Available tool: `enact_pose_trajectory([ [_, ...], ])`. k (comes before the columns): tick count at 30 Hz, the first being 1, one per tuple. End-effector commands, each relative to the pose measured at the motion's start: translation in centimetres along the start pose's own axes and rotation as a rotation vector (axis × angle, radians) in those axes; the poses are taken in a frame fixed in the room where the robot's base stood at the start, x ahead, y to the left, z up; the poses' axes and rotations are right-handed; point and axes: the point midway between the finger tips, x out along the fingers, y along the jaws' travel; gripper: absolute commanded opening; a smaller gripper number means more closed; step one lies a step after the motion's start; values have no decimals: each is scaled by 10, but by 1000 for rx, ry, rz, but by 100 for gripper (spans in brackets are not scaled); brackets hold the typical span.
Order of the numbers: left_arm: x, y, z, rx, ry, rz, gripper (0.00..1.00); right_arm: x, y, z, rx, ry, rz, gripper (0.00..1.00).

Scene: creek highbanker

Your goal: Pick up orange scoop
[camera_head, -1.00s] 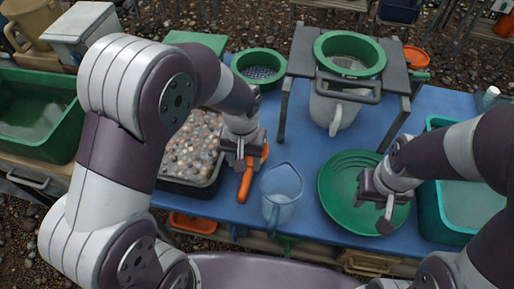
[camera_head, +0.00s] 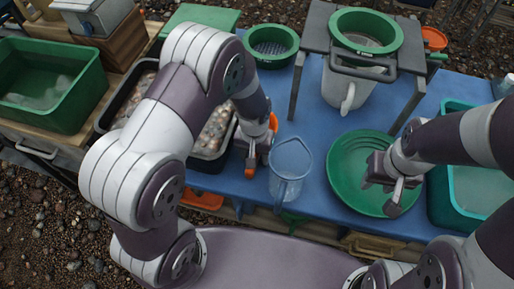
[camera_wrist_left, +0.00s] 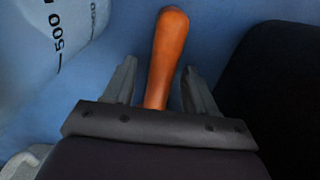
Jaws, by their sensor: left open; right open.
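The orange scoop lies on the blue table between the pebble tray and the clear measuring pitcher (camera_head: 290,165). In the head view my left gripper and forearm cover most of it; an orange part (camera_head: 273,122) shows beside the wrist and the handle end (camera_head: 249,173) below. In the left wrist view its handle (camera_wrist_left: 170,42) runs between the fingers of my left gripper (camera_wrist_left: 157,82), with gaps on both sides. The left gripper is open around the handle, not clamped on it. My right gripper (camera_head: 393,190) is open and empty over the green gold pan (camera_head: 345,170).
The pitcher stands close to the left gripper. A black tray of pebbles (camera_head: 215,135) lies on its other side. A grey stand (camera_head: 310,38) with a green sieve (camera_head: 366,28) is behind, and a teal tub (camera_head: 440,205) is at the right. Blue table shows between pitcher and stand.

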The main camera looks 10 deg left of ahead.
Motion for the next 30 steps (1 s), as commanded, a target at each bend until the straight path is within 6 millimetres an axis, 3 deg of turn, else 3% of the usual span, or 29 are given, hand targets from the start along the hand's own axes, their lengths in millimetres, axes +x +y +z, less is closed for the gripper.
enact_pose_trajectory([
  [2,0,0,0,0,0,0,53,0,0,0,0,0,0,43],
  [6,0,0,0,0,0,0,8,0,0,0,0,0,0,43],
  [7,0,0,0,0,0,0,0,0,0,0,0,0,0,43],
  [17,-6,0,0,0,1,0,0,-1,0,0,0,0,0,43],
  [24,-62,0,-1,0,5,1,0,-9,0,-1,0,0,0,43],
  [30,-96,0,-1,0,2,0,0,-12,0,-1,0,0,0,43],
])
